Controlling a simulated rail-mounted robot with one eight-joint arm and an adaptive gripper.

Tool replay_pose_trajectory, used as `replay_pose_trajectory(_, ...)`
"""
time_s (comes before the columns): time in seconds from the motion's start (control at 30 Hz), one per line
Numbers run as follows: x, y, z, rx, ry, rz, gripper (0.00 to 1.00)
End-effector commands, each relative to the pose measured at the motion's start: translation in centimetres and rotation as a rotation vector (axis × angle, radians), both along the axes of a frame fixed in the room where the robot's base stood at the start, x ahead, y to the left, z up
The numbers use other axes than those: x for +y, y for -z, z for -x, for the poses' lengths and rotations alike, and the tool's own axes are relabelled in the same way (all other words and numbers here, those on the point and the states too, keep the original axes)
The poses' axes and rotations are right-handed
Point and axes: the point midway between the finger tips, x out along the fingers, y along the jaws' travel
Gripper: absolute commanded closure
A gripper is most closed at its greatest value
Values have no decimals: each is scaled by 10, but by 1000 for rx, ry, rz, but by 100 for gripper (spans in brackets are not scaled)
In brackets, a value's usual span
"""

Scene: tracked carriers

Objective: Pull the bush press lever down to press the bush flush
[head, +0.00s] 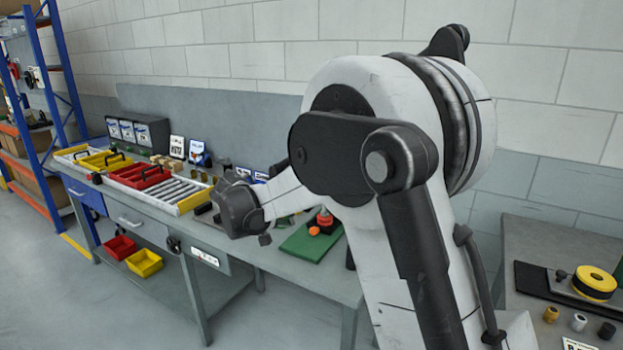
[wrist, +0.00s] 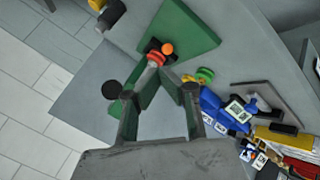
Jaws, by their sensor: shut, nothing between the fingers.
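A small press-like fixture with a red part and an orange knob (head: 314,231) stands on a green mat (head: 300,247) on the bench. In the wrist view the orange knob (wrist: 167,48) and a red ringed part (wrist: 156,58) sit on the green mat (wrist: 190,38). I cannot clearly make out the lever or the bush. My gripper (wrist: 159,70) is shut and empty, its fingertips meeting just below the red part in the picture. I cannot tell whether they touch it. In the head view my arm hides much of the gripper.
A dark disc (wrist: 111,90) shows left. A tray of grey rollers (head: 182,190) and a red bin (head: 139,175) stand further along the bench. Another table (head: 540,240) is at right.

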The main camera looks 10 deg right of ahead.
Motion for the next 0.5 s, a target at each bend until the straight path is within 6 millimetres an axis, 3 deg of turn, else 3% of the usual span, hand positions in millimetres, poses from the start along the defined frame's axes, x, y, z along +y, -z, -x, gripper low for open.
replay_pose_trajectory(0.3,8,-65,9,344,-326,-238,100)
replay_pose_trajectory(0.37,-6,-85,5,400,-393,-279,100)
replay_pose_trajectory(0.5,-53,-136,-4,501,-545,-359,100)
